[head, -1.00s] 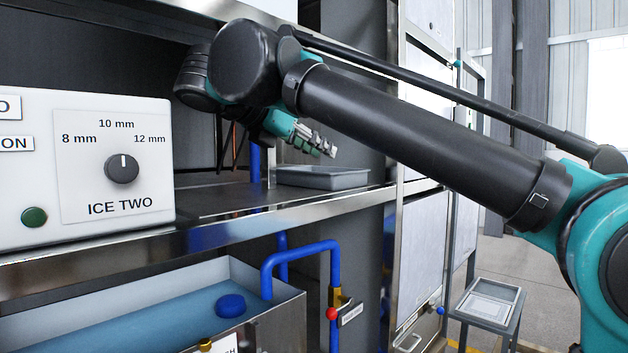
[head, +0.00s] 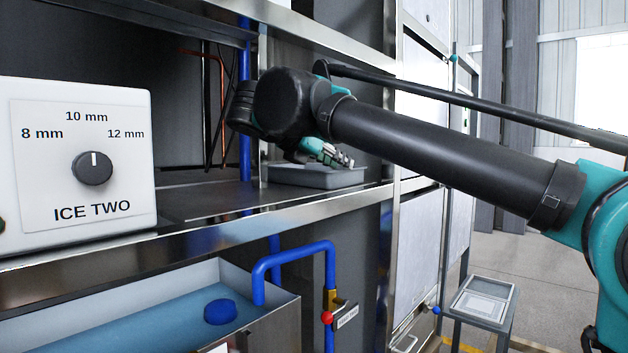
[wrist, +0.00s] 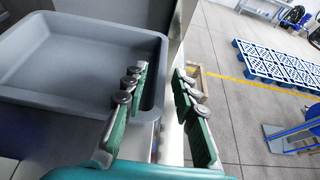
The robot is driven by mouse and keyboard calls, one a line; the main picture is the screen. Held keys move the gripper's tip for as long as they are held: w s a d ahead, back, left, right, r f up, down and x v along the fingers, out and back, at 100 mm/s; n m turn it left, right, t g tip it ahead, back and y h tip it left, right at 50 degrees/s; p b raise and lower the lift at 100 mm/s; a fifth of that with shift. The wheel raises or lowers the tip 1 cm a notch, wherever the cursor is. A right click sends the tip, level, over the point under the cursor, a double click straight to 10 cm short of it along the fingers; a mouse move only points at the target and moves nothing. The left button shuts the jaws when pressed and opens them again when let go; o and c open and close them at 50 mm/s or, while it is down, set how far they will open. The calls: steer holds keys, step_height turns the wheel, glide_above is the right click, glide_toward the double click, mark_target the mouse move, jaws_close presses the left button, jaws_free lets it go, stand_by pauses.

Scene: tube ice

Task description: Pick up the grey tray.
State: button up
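The grey tray (head: 318,177) sits on the metal shelf, near the shelf's right end, in the head view. It is shallow, rectangular and empty inside in the wrist view (wrist: 75,66). My gripper (head: 345,160) is over the tray's right part in the head view. In the wrist view my gripper (wrist: 158,84) is open, with its two green fingers apart. The left finger overlaps the tray's right wall and the right finger is outside it, so the rim lies between them. I cannot tell whether either finger touches the tray.
The shelf (head: 215,203) is clear left of the tray, up to the white ICE TWO control box (head: 75,155). A dark upright panel stands behind the tray. Below are a water basin (head: 130,300) and a blue pipe (head: 295,252). A small stand (head: 482,302) is at lower right.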

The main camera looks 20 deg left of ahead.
steer(key=shift+f+x, duration=0.15)
steer(key=shift+x, duration=1.25)
steer(key=shift+f+x, duration=0.1)
steer(key=shift+x, duration=1.25)
steer(key=shift+s, duration=0.1)
jaws_close()
